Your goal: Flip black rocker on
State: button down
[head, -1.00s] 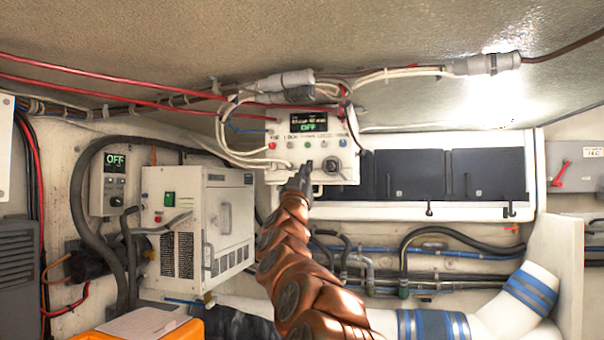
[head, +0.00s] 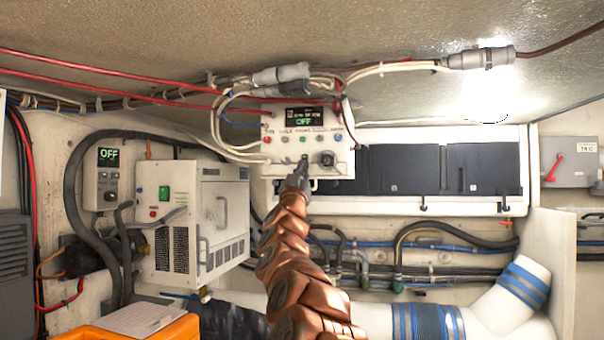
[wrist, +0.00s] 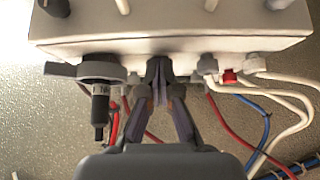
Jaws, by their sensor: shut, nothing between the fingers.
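A white control box (head: 345,165) hangs below the ceiling, with a small display (head: 305,116) reading OFF in green, a row of small coloured buttons or lamps and a black rotary knob (head: 326,158). My gripper (head: 303,168) is at the lower middle of the box front, left of the knob. It hides that part of the panel, and I cannot make out the black rocker clearly behind it. In the wrist view my gripper (wrist: 159,85) is shut and empty, its tips right against or just in front of the box (wrist: 180,45). I cannot tell whether they touch.
A white unit (head: 205,215) with a green switch and a grey controller (head: 107,180), also showing OFF, stand at left. White cables (wrist: 235,90) and red wires run close to my fingers. Dark panels (head: 430,168) line the wall at right. An orange case (head: 130,332) lies at lower left.

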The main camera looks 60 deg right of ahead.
jog(key=shift+d+f, duration=0.1)
dwell(0.3)
jog(key=b+v, duration=0.4)
jog(key=v, duration=0.9)
jog(key=shift+f, duration=0.15)
dwell(0.6)
